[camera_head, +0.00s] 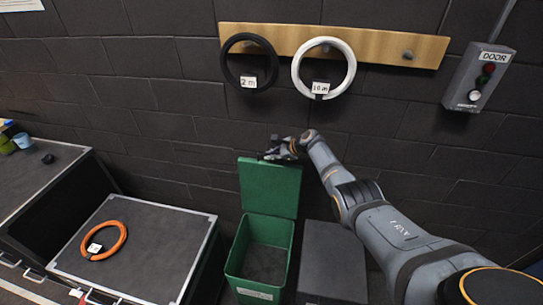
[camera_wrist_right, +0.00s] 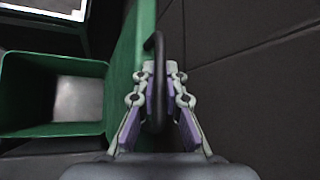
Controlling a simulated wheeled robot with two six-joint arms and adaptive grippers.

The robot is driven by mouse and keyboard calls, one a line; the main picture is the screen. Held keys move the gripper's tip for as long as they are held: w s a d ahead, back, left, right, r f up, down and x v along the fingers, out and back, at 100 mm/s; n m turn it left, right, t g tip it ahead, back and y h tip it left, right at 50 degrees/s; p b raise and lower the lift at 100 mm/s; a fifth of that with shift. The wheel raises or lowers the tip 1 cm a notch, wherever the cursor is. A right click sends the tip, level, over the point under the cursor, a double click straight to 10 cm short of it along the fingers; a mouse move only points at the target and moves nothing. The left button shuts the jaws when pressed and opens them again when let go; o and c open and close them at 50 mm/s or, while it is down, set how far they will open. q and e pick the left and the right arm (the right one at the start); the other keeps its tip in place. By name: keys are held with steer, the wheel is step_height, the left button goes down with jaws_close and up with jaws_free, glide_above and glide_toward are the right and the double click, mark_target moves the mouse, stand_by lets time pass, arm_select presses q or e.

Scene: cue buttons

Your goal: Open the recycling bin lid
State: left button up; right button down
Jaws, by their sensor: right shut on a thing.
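The green recycling bin (camera_head: 242,283) stands on the floor in the middle of the head view. Its green lid (camera_head: 270,187) stands upright at the back, near the dark block wall, and the bin's mouth is open and looks empty. My right gripper (camera_head: 284,149) is at the lid's top edge. In the right wrist view my right gripper (camera_wrist_right: 159,98) is shut on a dark curved handle (camera_wrist_right: 157,60) beside the lid (camera_wrist_right: 124,75). The open bin (camera_wrist_right: 100,128) lies to the left there. My left gripper is not in view.
A case (camera_head: 147,231) with an orange ring (camera_head: 104,241) on top stands left of the bin. A dark box (camera_head: 332,262) stands to the right. A black ring (camera_head: 230,67) and a white ring (camera_head: 353,67) hang on a wooden rack (camera_head: 380,45). A door button box (camera_head: 478,77) is on the wall.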

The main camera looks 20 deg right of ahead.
steer(key=shift+f, duration=0.15)
steer(key=c, duration=1.4)
jaws_free()
steer(key=shift+w, duration=0.1)
steer(key=shift+d, duration=0.1)
steer(key=shift+s+d+r, duration=0.3)
steer(key=shift+s+r, duration=0.05)
steer(key=shift+r, duration=0.1)
steer(key=v, duration=1)
steer(key=shift+s+r, duration=0.25)
steer(key=shift+s, duration=0.05)
